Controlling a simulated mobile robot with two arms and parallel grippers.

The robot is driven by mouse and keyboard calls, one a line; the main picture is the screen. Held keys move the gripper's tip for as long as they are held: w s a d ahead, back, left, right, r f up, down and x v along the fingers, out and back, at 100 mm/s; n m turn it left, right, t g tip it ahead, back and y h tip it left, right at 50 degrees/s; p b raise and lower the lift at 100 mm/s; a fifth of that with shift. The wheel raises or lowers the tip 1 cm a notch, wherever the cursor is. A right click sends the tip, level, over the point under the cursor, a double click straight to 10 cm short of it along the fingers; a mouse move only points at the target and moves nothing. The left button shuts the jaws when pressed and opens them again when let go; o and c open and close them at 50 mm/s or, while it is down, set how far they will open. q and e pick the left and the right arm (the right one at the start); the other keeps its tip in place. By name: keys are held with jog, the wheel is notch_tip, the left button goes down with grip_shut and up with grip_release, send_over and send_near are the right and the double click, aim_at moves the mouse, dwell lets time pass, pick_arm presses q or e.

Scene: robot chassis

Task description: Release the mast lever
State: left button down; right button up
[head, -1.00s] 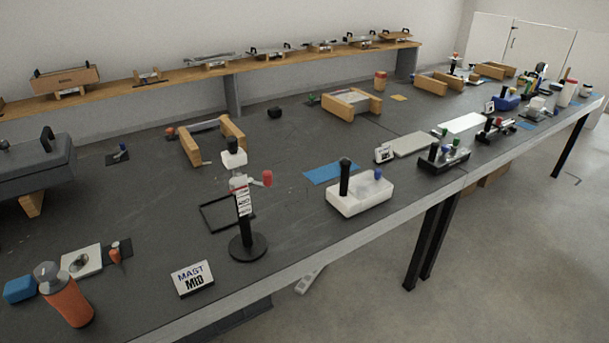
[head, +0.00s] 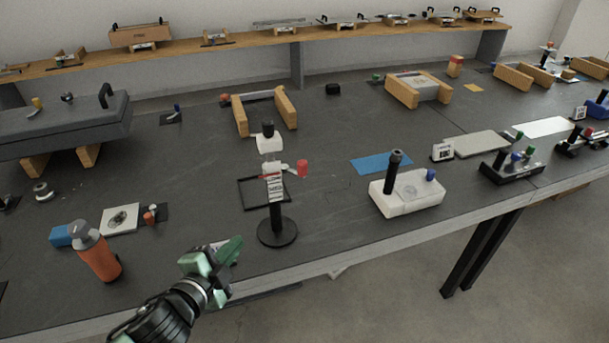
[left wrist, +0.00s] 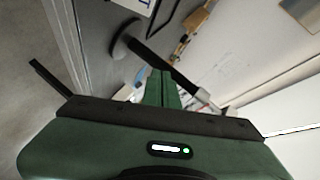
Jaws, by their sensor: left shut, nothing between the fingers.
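The mast (head: 276,190) stands upright on a round black base near the table's front edge. It has a white collar, a black top and a label plate. Its lever with a red knob (head: 302,168) sticks out to the right. My left gripper (head: 236,248) is shut and empty, in front of and left of the mast base, apart from the lever. In the left wrist view the shut fingers (left wrist: 162,88) overlap the mast's black pole (left wrist: 170,62); contact cannot be told. The MAST MID sign is mostly hidden behind my left gripper. My right gripper is out of view.
An orange bottle (head: 97,253) stands at the left, beside a blue block (head: 64,235). A white box with a black stick (head: 405,197) stands right of the mast. A black square frame (head: 248,190) lies behind the mast.

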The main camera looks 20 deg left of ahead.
pick_arm(q)
jog(key=d+r+m+t+h, duration=0.1)
jog(key=d+r+m+h, duration=0.5)
jog(key=r+m, duration=0.3)
jog(key=shift+s+d+r+m+t+h, duration=0.15)
jog(key=shift+d+r+m+t+h, duration=0.2)
jog(key=shift+d+r, duration=0.45)
jog(key=shift+a+r, duration=0.15)
jog(key=shift+a, duration=0.05)
jog(key=p, duration=0.4)
send_near(302, 168)
jog(key=w+d, duration=0.2)
jog(key=d, duration=0.3)
jog(key=w, duration=0.1)
jog(key=w+a, duration=0.1)
jog(key=w, duration=0.1)
jog(key=shift+w+a+f, duration=0.15)
jog(key=shift+w+f, duration=0.1)
jog(key=shift+w, duration=0.1)
